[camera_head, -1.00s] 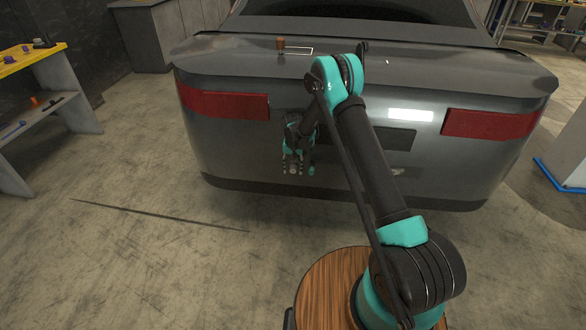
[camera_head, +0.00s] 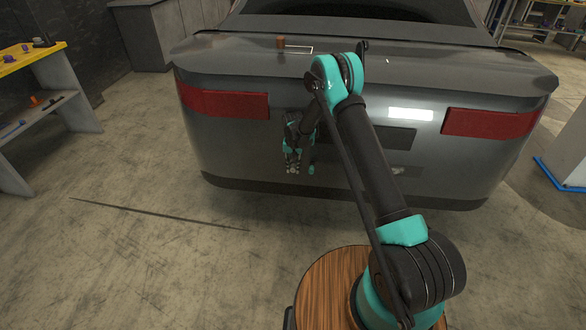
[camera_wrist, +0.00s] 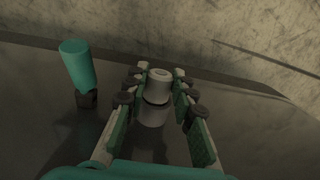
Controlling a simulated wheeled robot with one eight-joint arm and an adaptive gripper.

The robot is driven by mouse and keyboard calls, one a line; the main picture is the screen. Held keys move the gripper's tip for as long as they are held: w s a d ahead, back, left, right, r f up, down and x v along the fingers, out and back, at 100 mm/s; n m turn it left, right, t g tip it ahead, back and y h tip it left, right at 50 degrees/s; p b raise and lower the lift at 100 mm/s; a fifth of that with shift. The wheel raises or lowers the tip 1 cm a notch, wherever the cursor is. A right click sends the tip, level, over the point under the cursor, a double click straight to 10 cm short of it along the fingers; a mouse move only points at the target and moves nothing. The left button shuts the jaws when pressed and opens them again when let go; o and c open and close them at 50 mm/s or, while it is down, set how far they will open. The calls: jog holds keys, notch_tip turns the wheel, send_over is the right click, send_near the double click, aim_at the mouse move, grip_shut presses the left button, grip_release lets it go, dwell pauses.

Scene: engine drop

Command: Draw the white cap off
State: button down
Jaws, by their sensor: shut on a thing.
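In the wrist view, the white cap (camera_wrist: 160,80) is a pale, short cylinder with a round hollow in its end. It sits between my fingertips, in line with a wider grey cylindrical piece (camera_wrist: 152,113). My gripper (camera_wrist: 159,86) is shut on the cap, one finger on each side. In the head view, my gripper (camera_head: 292,168) is low in front of the car's rear, left of the middle. The cap is too small there to make out clearly. I cannot tell whether the cap is apart from the grey piece.
A teal cylinder on a dark base (camera_wrist: 78,66) stands close left of my gripper in the wrist view. The car's rear (camera_head: 235,145) is just behind the gripper. A shelf with a yellow top (camera_head: 30,62) stands far left. The floor in front is clear.

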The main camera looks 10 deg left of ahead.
jog(key=shift+s+a, duration=0.1)
jog(key=shift+s, duration=1.8)
dwell(0.9)
jog(key=shift+s, duration=0.8)
jog(key=shift+r, duration=0.1)
notch_tip(320, 180, up, 8)
dwell(1.2)
dwell(0.6)
